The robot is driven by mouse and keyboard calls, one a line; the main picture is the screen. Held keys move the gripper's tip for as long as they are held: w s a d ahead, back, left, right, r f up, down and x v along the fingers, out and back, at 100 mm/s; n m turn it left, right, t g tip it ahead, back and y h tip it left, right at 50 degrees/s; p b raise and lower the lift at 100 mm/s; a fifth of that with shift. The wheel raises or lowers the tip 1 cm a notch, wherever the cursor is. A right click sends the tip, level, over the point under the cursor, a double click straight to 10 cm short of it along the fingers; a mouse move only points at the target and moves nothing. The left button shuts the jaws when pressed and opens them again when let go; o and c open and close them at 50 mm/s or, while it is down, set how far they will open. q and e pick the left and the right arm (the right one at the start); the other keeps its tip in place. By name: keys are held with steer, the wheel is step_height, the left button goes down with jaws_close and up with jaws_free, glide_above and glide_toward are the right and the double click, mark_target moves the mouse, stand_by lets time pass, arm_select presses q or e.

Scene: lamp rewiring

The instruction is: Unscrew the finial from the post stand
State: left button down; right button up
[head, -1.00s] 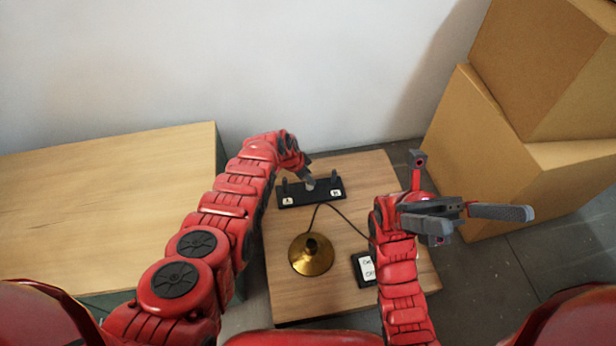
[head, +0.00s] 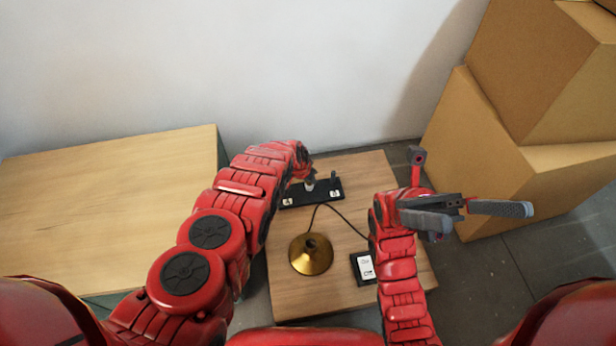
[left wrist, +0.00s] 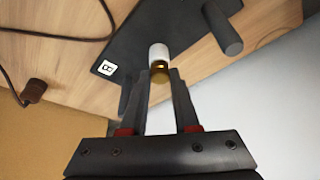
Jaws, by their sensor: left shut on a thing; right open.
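The black post stand (head: 323,190) lies at the back of the small wooden table, with white labels on it. It also shows in the left wrist view (left wrist: 135,40), with a dark upright post (left wrist: 224,32) on the right and a label "B". A short white cylinder (left wrist: 158,52) rises from the stand between the posts. A gold piece, which looks like the finial (left wrist: 160,69), is at its end, mostly hidden between my fingers. My left gripper (left wrist: 161,76) is shut on it. My right gripper (head: 480,212) is open and empty, to the right of the table.
A brass lamp base (head: 311,256) with a dark cord stands on the small table (head: 320,300). A black box with a white label (head: 364,267) lies beside it. A larger wooden table (head: 100,205) is on the left. Cardboard boxes (head: 500,150) are stacked at the right.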

arm_select(q)
steer(key=shift+d+f+n+b, duration=0.1)
steer(key=shift+f+n+b, duration=0.15)
steer(key=shift+n+b, duration=0.35)
steer(key=shift+r+n+t+y+b, duration=0.2)
steer(key=shift+n+t+y+b, duration=0.15)
steer(key=shift+n, duration=0.35)
steer(key=shift+r, duration=0.1)
